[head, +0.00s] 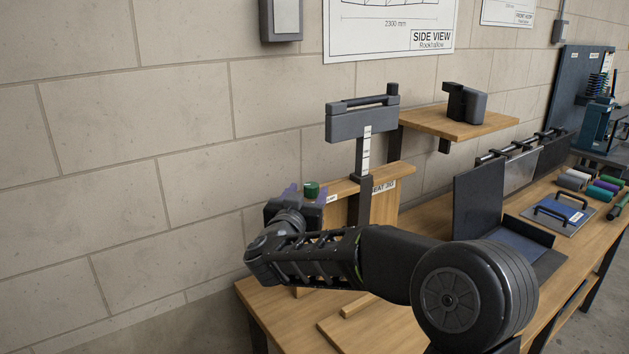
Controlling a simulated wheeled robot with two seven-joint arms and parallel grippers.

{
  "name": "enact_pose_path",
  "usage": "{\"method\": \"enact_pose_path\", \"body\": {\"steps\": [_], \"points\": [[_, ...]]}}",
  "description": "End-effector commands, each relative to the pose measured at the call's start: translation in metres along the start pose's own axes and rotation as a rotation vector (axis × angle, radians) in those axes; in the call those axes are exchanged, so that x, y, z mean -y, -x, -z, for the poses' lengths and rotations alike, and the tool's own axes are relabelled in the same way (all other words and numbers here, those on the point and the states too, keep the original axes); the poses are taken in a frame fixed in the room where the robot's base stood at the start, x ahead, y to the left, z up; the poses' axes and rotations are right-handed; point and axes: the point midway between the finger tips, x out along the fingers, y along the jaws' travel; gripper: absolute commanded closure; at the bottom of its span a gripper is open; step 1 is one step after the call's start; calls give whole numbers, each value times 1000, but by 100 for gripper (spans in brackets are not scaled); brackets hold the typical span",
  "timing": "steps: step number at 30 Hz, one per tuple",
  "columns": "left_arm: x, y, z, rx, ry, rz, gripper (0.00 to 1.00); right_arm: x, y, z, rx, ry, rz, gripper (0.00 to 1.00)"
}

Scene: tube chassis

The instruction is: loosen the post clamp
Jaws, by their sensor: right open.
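A dark post (366,152) with a white scale strip stands upright in a dark sleeve at the wooden stand (389,200). It carries a grey head piece (348,125) with a bar on top. A green knob (311,188) shows left of the post; I cannot tell how it joins the clamp, as my arm hides the area below. My right gripper (307,193) is open, with purple on its fingers, one to each side of the knob in the picture. I cannot tell whether they touch it. My left gripper is not in view.
A wooden shelf (425,124) with a dark block (465,103) is on the wall behind the post. Right on the workbench (408,222) are a dark upright panel (478,197), a blue plate with handles (562,216) and several coloured rollers. Bare wall lies left.

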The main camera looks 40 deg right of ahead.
Motion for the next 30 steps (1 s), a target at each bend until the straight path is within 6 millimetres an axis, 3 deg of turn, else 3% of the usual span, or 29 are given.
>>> {"method": "enact_pose_path", "body": {"steps": [15, 25, 30], "points": [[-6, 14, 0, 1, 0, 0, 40, 0, -68, 1, 0, 1, -1, 45], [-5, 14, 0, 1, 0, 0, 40, 0, -71, 0, 0, 0, 1, 46], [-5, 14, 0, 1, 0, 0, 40, 0, -71, 0, 0, 0, 1, 60]]}}
